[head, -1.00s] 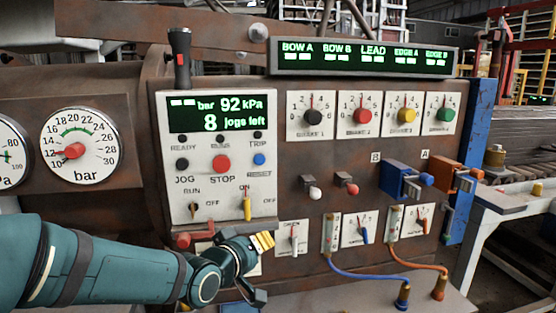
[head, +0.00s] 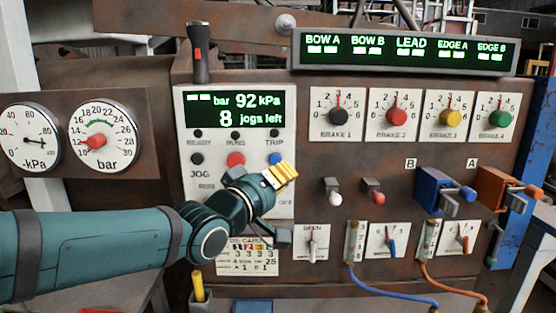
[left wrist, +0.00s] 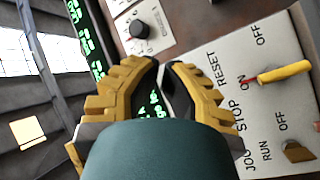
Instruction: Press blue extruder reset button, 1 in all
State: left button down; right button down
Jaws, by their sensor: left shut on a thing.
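The blue reset button (head: 275,158) is on the right of the grey control panel (head: 184,110), under the TRIP lamp. Its lower part is hidden by my left gripper (head: 286,170), whose yellow fingertips overlap it in the head view. I cannot tell whether they touch it. In the left wrist view my fingertips (left wrist: 164,65) are close together over the panel, near the RESET label (left wrist: 230,69). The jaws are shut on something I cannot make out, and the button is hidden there. My right gripper is not in view.
The red STOP button (head: 236,159) and black JOG button (head: 197,158) are left of the blue one. A yellow-handled switch (left wrist: 284,72) shows on the panel in the left wrist view. Brake dials (head: 397,116) and a white lever (head: 332,190) are to the right.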

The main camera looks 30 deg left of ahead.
aim_at(275, 159)
pick_arm(q)
jog(key=w+a+p, duration=0.2)
jog(key=w+a, duration=0.2)
jog(key=w, duration=0.3)
jog(key=shift+w+a, duration=0.3)
dwell(1.6)
jog(key=shift+w+a, duration=0.2)
jog(key=shift+w, duration=0.15)
jog(key=shift+w+a+p, duration=0.25)
jog(key=shift+w+p, duration=0.1)
jog(key=shift+w, duration=0.05)
dwell(0.7)
jog(key=shift+s, duration=0.1)
jog(key=shift+s+d+b, duration=0.35)
jog(key=shift+s+d, duration=0.1)
jog(key=shift+s, duration=0.2)
